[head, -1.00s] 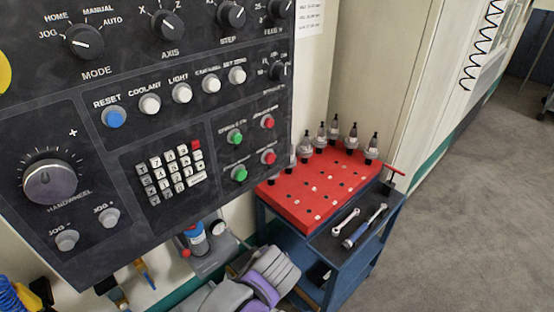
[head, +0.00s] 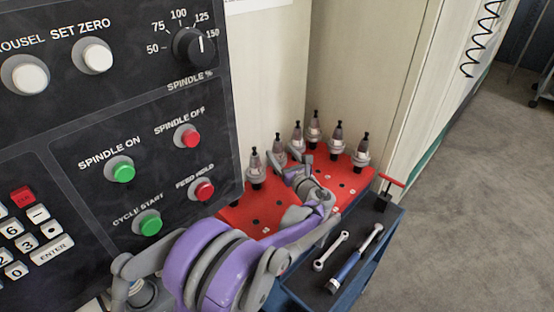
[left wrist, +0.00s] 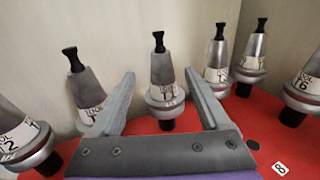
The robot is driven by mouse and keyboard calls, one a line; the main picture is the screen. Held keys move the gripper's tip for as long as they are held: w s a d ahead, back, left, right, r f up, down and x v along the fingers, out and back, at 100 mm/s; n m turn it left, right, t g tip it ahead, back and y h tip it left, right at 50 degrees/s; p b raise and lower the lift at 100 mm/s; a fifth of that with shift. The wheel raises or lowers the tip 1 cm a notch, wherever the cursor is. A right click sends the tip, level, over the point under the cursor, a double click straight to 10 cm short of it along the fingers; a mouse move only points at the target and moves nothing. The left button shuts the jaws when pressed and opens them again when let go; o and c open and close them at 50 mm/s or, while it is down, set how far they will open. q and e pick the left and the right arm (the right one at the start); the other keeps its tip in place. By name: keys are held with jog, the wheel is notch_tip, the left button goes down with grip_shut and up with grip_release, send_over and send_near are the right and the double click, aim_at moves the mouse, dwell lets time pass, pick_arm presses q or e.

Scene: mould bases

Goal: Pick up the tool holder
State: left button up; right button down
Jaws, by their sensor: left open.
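Several silver tapered tool holders with black tops stand upright on a red board (head: 252,213) in the head view, one of them a tool holder (head: 315,128) at the back. My left gripper (head: 291,166) is open at the holders' near side, its tips partly merged with them. In the left wrist view my left gripper (left wrist: 160,82) has one finger on each side of a labelled tool holder (left wrist: 164,78); no contact shows. Another tool holder (left wrist: 86,86) is partly hidden by the left finger, and one (left wrist: 217,62) stands beyond the right finger. My right gripper is out of view.
A black control panel (head: 105,215) with buttons fills the left. The red board sits on a blue cart (head: 385,240), whose dark tray holds a wrench (head: 331,250), a blue-handled tool (head: 352,262) and a red-handled tool (head: 390,182). A pale wall stands close behind. Open floor is at right.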

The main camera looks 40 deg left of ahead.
pick_arm(q)
jog(key=x, duration=0.7)
jog(key=shift+w+f, duration=0.2)
jog(key=shift+f, duration=0.05)
grip_shut()
jog(key=shift+r, duration=0.1)
dwell(1.0)
